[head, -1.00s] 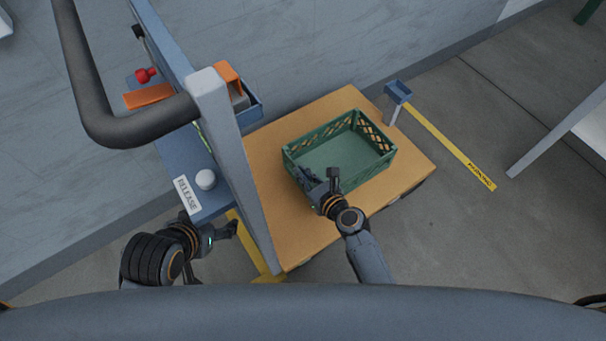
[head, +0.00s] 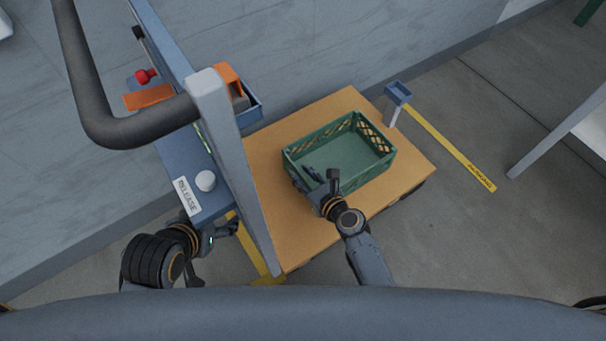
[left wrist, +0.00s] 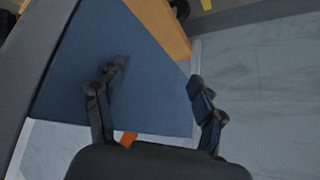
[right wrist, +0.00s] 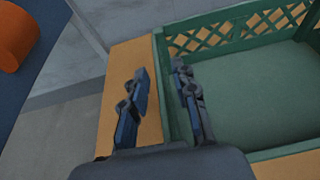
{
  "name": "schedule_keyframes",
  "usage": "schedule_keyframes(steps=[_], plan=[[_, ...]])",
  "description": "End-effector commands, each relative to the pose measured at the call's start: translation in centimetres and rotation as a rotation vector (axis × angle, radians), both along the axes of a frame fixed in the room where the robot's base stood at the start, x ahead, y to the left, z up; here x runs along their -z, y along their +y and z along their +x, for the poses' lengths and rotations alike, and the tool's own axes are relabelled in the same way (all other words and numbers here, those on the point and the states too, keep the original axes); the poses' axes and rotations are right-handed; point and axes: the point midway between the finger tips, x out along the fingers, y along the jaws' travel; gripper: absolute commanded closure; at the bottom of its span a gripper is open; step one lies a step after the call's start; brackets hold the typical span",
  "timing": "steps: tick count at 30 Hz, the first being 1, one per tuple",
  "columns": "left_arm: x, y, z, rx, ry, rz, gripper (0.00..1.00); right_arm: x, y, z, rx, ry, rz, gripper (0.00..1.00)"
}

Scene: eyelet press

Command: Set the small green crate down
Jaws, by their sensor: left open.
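The small green crate (head: 350,186) rests on an orange-tan tabletop (head: 270,165). It looks empty and also shows in the right wrist view (right wrist: 265,110). My right gripper (head: 323,176) is at the crate's near left corner. In the right wrist view its fingers (right wrist: 162,95) stand on either side of the crate's wall, one inside and one outside. Whether they touch or pinch the wall is unclear. My left gripper (head: 215,240) is open and empty, beside the blue press table; its spread fingers show in the left wrist view (left wrist: 158,85).
A grey press frame post (head: 235,165) stands left of the crate. A blue panel (head: 185,180) carries a white button (head: 205,181) and a RELEASE label (head: 187,194). A small blue tray on a post (head: 398,92) stands at the table's far right. Bare tabletop surrounds the crate.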

Motion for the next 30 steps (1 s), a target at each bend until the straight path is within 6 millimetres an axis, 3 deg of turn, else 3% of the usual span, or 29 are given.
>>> schedule_keyframes(steps=[2, 8, 14, 21, 30], plan=[[0.0, 0.1, -0.2, 0.000, 0.014, 0.003, 0.31, -0.2, 0.0, 0.0, 0.000, 0.000, 0.000, 0.72], [1.2, 1.3, -3.7, -0.017, 0.183, 0.039, 0.31, -1.0, -1.1, -1.7, 0.000, 0.002, 0.000, 0.72], [1.2, 2.2, -6.9, -0.028, 0.328, 0.068, 0.31, -2.6, -3.2, -5.1, 0.000, 0.001, -0.002, 0.72], [0.6, 2.1, -6.8, -0.027, 0.324, 0.067, 0.31, -3.9, -5.4, -8.4, -0.001, 0.001, 0.000, 0.72], [0.5, 2.1, -6.7, -0.027, 0.322, 0.067, 0.31, -4.3, -6.1, -9.5, -0.001, -0.001, 0.001, 0.72]])
